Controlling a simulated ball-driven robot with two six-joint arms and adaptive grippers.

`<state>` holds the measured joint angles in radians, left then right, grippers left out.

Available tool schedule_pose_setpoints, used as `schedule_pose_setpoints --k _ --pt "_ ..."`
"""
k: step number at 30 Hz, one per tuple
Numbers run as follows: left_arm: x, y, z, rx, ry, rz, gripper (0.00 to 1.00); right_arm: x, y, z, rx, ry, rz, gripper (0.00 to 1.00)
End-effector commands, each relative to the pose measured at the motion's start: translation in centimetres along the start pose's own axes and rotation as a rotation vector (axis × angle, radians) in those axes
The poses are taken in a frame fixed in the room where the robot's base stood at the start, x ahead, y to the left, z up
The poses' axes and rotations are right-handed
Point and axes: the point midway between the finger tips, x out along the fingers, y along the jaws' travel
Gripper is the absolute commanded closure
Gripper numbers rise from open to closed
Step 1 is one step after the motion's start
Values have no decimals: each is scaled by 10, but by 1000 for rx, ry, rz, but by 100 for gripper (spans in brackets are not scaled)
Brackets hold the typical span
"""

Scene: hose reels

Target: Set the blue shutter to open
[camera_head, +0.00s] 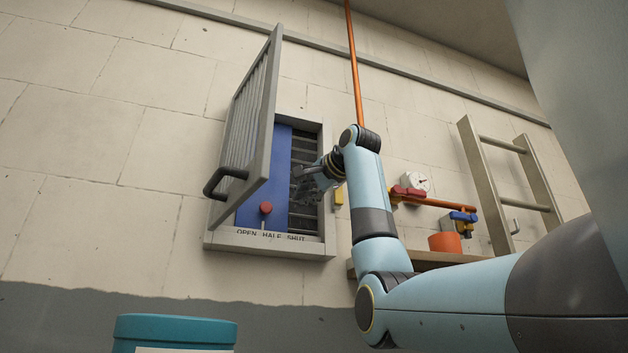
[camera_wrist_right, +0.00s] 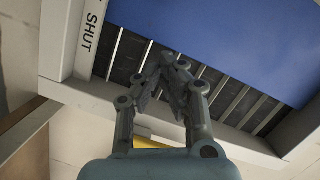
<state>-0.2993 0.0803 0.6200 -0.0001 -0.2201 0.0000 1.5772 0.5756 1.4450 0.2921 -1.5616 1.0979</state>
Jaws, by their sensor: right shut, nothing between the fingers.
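The blue shutter (camera_head: 279,190) is a flat blue panel in a grey wall frame lettered OPEN, HALF and SHUT (camera_head: 270,237). A red knob (camera_head: 265,208) on it stands nearest the HALF lettering. Dark slats show to the right of the panel; its left part is hidden behind the open grille door. My right gripper (camera_head: 303,190) is shut and empty in front of the slats, right of the knob. The right wrist view shows its fingers (camera_wrist_right: 170,85) over the slats beside the blue panel (camera_wrist_right: 240,45); contact cannot be told. My left gripper is not in view.
A grey slatted door (camera_head: 250,115) with a dark handle (camera_head: 222,181) stands swung outward at the left of the frame. An orange pipe (camera_head: 355,60), gauge (camera_head: 416,181), orange pot (camera_head: 445,242) and ladder (camera_head: 508,180) are to the right. A teal container (camera_head: 175,330) is below.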

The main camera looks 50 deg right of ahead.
Motion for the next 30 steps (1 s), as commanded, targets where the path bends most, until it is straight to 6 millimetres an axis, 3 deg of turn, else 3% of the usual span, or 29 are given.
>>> schedule_pose_setpoints --k 4,12,30 --pt "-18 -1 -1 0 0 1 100 26 -3 4 -3 -2 1 100" --pt "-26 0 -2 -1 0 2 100 32 -1 35 -3 1 0 100" --pt "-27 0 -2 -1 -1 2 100 35 -4 48 -2 -2 -1 100"
